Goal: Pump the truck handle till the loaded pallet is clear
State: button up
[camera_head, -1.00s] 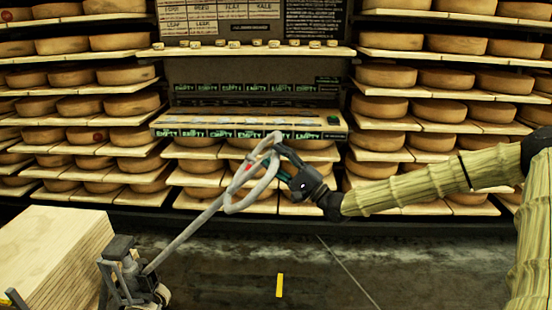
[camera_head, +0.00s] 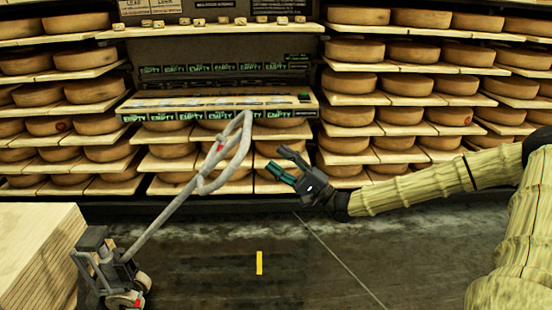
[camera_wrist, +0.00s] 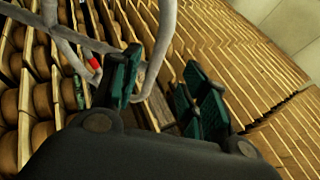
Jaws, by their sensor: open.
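The grey truck handle (camera_head: 240,150) is a loop with a red lever, on a shaft that slants up to the right from the pallet truck (camera_head: 110,272) at lower left. The handle also shows close in the wrist view (camera_wrist: 165,42), beyond the left finger. My gripper (camera_head: 275,163) is open and empty, just right of the handle loop and apart from it in the head view. Its green-padded fingers (camera_wrist: 160,90) stand spread in the wrist view. A stack of pale boards (camera_head: 38,250) is beside the truck at the left edge. The pallet's underside and the forks are hidden.
Racks of cheese wheels (camera_head: 410,82) fill the back wall. A shelf with several "EMPTY" labels (camera_head: 220,110) juts out behind the handle. The dark floor (camera_head: 330,265) is clear, with a yellow mark (camera_head: 259,262).

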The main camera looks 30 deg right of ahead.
aim_at(247, 139)
jog(key=shift+w+a+r+n+g+h+p, duration=0.25)
jog(key=shift+w+a+r+n+g+p, duration=0.6)
jog(key=shift+p, duration=1.35)
jog(key=shift+w+a+r+g+h+p, duration=0.35)
jog(key=shift+w+a+r+p, duration=0.95)
jog(key=shift+p, duration=0.95)
jog(key=shift+w+a+r+n+g+h+p, duration=0.2)
jog(key=shift+w+a+r+n+g+p, duration=0.4)
jog(key=shift+w+a+p, duration=1.2)
jog(key=shift+s+d+r+p, duration=0.2)
jog(key=shift+s+d+p, duration=0.2)
jog(key=shift+s+d, duration=0.05)
grip_shut()
